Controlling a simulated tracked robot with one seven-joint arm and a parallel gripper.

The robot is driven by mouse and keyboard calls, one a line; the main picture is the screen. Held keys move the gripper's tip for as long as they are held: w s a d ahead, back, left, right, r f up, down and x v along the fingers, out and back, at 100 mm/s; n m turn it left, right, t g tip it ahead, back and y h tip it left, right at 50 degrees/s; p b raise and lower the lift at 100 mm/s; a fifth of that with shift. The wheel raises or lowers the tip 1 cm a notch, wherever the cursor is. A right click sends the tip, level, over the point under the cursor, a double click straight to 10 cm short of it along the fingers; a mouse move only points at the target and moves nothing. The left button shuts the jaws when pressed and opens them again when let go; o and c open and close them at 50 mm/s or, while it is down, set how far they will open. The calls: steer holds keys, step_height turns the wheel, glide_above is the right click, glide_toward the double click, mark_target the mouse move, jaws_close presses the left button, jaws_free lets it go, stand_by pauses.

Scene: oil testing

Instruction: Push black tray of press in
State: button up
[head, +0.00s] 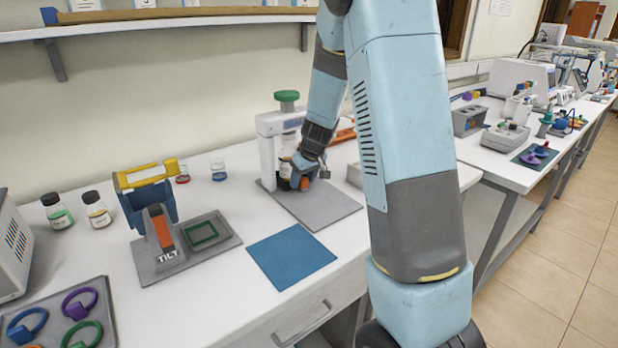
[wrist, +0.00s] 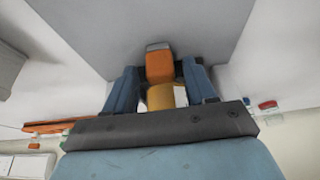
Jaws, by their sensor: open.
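The press (head: 268,150) is a pale upright frame with a green knob (head: 287,97) on top, standing on a grey base plate (head: 330,206). My gripper (head: 303,175) is low at the press, in front of its column. In the wrist view my gripper (wrist: 160,68) has its two blue fingers apart. An orange block (wrist: 159,66) with a grey end lies between them in the picture, with a yellow-brown piece (wrist: 160,97) behind it. Contact with the fingers cannot be told. The orange block also shows beside the gripper (head: 304,184). I cannot make out a black tray; my gripper partly hides the press's lower part.
A blue mat (head: 291,257) lies in front of the press. A TILT stand (head: 160,250) with a blue and yellow holder (head: 148,190) is to the left. An orange tool (head: 343,135) lies behind the press.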

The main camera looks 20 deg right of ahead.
steer(key=v, duration=1.3)
steer(key=shift+r, duration=0.3)
steer(key=shift+s, duration=0.15)
steer(key=s+a+r+m, duration=0.1)
steer(key=s+r, duration=0.2)
steer(key=s, duration=0.7)
steer(key=s+a+r+m+h, duration=0.1)
steer(key=s+r, duration=0.2)
steer(key=s, duration=0.7)
steer(key=s+a+r+m+t, duration=0.1)
steer(key=s+a+r, duration=0.1)
steer(key=s, duration=0.8)
steer(key=shift+s+r+m, duration=0.25)
steer(key=shift+r+m, duration=0.05)
steer(key=shift+r, duration=0.5)
steer(key=shift+c, duration=0.2)
